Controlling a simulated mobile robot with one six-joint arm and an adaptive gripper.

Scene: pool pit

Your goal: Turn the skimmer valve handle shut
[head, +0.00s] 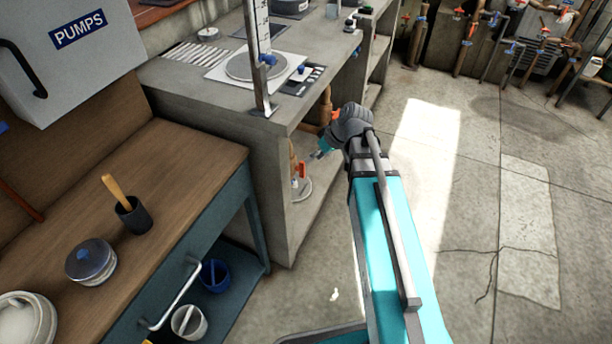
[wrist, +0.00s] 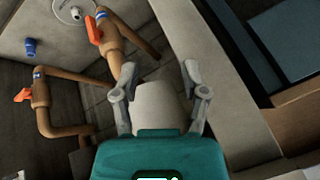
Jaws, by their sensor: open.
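Two copper pipes with orange valve handles show in the wrist view. One orange handle (wrist: 93,30) is on the pipe nearer my gripper, and the other orange handle (wrist: 22,96) is at the far left. I cannot read which is the skimmer valve. In the head view an orange handle (head: 302,169) shows low under the concrete counter. My gripper (wrist: 160,72) is open and empty, to the right of and below the nearer handle, apart from it. In the head view my gripper (head: 318,152) is small and partly hidden at the counter's open side.
The concrete counter (head: 205,77) and its side wall (head: 272,195) stand beside my arm. A wooden bench (head: 180,160) and a PUMPS box (head: 75,60) are at left. A blue cap (wrist: 31,47) is near the pipes. Open floor (head: 420,190) lies right.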

